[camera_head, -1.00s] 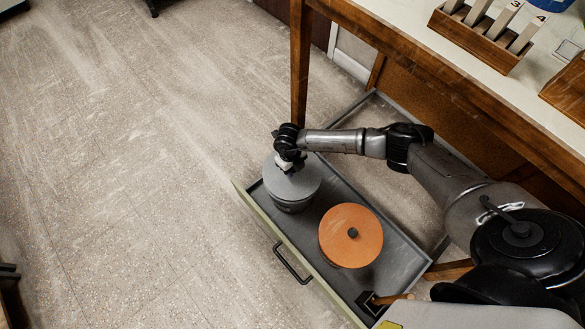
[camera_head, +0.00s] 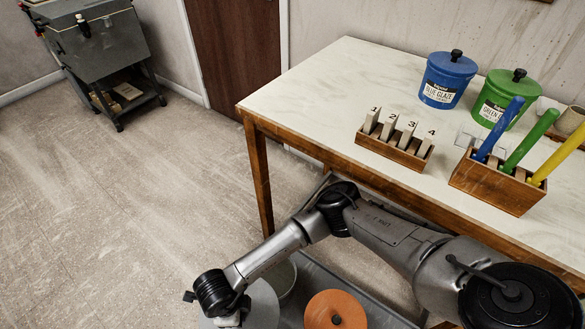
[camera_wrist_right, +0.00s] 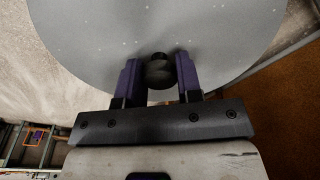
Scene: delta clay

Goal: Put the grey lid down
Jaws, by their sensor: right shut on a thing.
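The grey lid (camera_wrist_right: 160,30) is a flat round disc with a dark knob (camera_wrist_right: 160,72). My right gripper (camera_wrist_right: 160,75) is shut on that knob, with a finger on each side. In the head view the lid (camera_head: 262,306) shows at the bottom edge, partly hidden by my right wrist, and the gripper (camera_head: 229,319) is at its left part. A grey pot (camera_head: 285,279) stands just right of the lid with its mouth partly uncovered; the lid hides the rest. How high the lid is held cannot be told. My left gripper is not in view.
An orange lid (camera_head: 321,308) with a dark knob is in the grey drawer (camera_head: 380,318) right of the pot. The table (camera_head: 310,85) holds blue and green glaze pots, a numbered block rack and a tool box. Bare floor (camera_head: 110,220) lies left.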

